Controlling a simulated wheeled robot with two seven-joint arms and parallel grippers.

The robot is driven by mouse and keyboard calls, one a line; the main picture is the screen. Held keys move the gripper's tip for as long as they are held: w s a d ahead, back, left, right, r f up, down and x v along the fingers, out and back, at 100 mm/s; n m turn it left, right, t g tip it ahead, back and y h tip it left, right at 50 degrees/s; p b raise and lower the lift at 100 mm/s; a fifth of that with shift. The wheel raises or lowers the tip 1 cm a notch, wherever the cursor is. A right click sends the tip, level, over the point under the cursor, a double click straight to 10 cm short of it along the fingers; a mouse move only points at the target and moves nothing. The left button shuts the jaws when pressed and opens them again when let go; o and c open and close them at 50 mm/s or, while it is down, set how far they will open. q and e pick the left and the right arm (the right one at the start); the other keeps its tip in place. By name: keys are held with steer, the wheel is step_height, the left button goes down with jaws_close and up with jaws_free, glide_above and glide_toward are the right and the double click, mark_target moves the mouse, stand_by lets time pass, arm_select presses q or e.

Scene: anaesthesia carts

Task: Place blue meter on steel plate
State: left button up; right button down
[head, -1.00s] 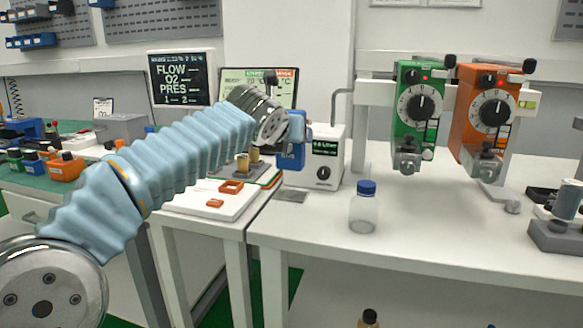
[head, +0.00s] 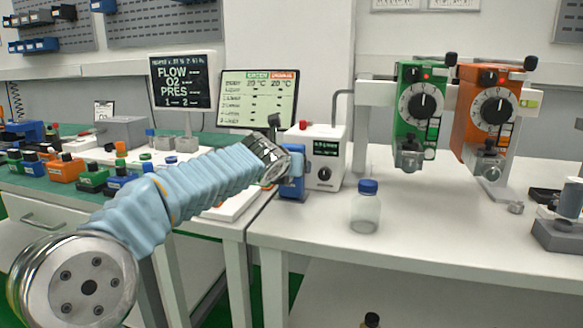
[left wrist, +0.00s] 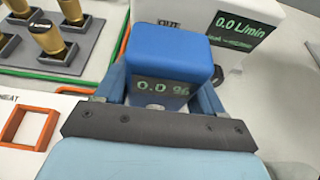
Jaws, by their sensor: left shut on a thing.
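The blue meter (head: 294,186) is upright in my left gripper (head: 288,160), low over the white table in front of the white flow box. In the left wrist view the meter (left wrist: 170,55) sits between the two blue fingers of my left gripper (left wrist: 160,92), and its display reads 0.0 %. The steel plate cannot be made out now; the meter and my gripper cover the spot where it lay. I cannot tell whether the meter's bottom touches it. My right gripper is not in view.
The white flow box (head: 323,158) stands close behind and right of the meter. A blue-capped bottle (head: 366,207) stands to the right on the table. Green (head: 418,105) and orange (head: 490,108) vaporizers hang further right. The table front between them is clear.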

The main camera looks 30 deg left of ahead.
arm_select(q)
steer(key=o, duration=1.3)
steer(key=v, duration=1.2)
